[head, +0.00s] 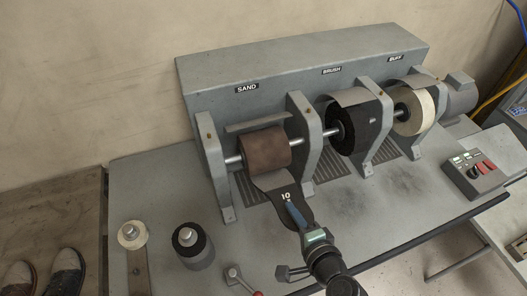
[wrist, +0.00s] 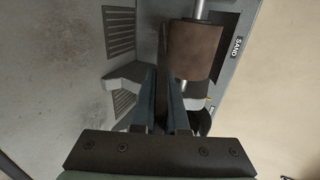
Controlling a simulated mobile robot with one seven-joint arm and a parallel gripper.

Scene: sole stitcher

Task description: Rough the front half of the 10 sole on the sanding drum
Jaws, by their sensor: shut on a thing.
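The sanding drum (head: 266,149), brown, sits on a shaft under the SAND label; it also shows in the wrist view (wrist: 195,50). The dark sole (head: 287,196) bears a white "10". Its far end reaches the drum's lower front and looks lighter grey than the rest; I cannot tell whether it touches the drum. My gripper (head: 297,214) is shut on the sole's near part. In the wrist view, my gripper (wrist: 166,85) has the sole (wrist: 162,70) edge-on between its fingers, and the fingers hide part of it.
The black brush wheel (head: 354,127) and pale buff wheel (head: 413,112) stand right of the drum, between grey brackets (head: 302,140). A control box (head: 475,175) is at the right.

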